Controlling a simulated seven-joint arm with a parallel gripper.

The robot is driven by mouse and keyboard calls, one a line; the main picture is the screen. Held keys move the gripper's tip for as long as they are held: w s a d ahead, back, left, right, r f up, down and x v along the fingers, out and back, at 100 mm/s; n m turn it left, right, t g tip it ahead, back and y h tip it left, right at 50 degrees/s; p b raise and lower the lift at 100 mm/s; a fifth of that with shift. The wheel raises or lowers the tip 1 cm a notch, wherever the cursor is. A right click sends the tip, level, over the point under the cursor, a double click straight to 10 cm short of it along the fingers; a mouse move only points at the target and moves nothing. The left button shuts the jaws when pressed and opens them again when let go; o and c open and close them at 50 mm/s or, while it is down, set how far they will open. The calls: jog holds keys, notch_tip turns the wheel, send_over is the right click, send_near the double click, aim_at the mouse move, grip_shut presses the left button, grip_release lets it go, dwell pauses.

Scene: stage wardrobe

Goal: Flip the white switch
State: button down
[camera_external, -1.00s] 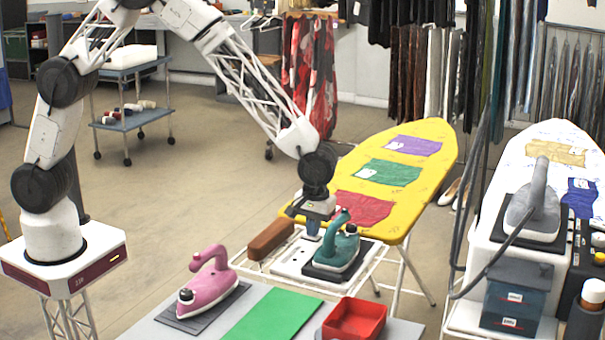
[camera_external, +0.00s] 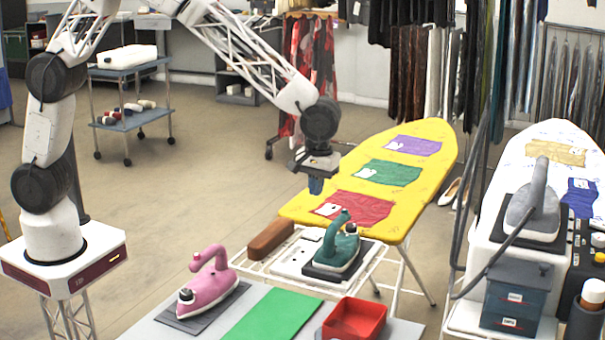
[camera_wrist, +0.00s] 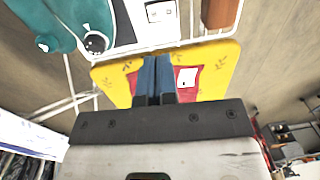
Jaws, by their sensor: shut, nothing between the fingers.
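A white panel (camera_external: 291,259) with small dark marks lies beside the teal iron on the rack at the end of the yellow ironing board. In the wrist view the panel shows at the top (camera_wrist: 135,27), with a white square part that looks like the switch (camera_wrist: 160,11); which way it is set I cannot tell. My gripper (camera_external: 316,186) is shut and empty, with blue fingers pointing down. It hangs above and behind the panel, near the red cloth end of the board. In the wrist view the fingertips (camera_wrist: 157,60) show apart from the panel.
The teal iron (camera_external: 338,250) stands right of the panel and a brown wooden block (camera_external: 271,239) left of it. The yellow ironing board (camera_external: 432,155) carries several cloths. A pink iron (camera_external: 212,284), a green mat (camera_external: 272,316) and a red tray (camera_external: 356,319) are in front.

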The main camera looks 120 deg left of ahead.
jog(key=shift+r, duration=1.15)
jog(key=shift+w, duration=0.1)
jog(key=shift+r, duration=0.1)
jog(key=s+d+r+m+t, duration=0.1)
jog(key=s+d+r+m, duration=0.4)
jog(key=s+d+r, duration=0.5)
jog(key=s+d+r+m+t, duration=0.1)
jog(key=s+d+r+m, duration=0.3)
jog(key=s+d+r, duration=0.5)
jog(key=s+d+f+m, duration=0.1)
jog(key=s+d+m, duration=0.1)
jog(key=s, duration=0.7)
jog(key=s+d+f+m, duration=0.1)
jog(key=s+d+m, duration=0.2)
jog(key=s, duration=0.6)
jog(key=s+d+f+m+t, duration=0.1)
jog(key=s+d+m, duration=0.2)
jog(key=s, duration=0.6)
jog(key=shift+s+f+m, duration=0.15)
jog(key=shift+s+m, duration=0.2)
jog(key=shift+m, duration=0.25)
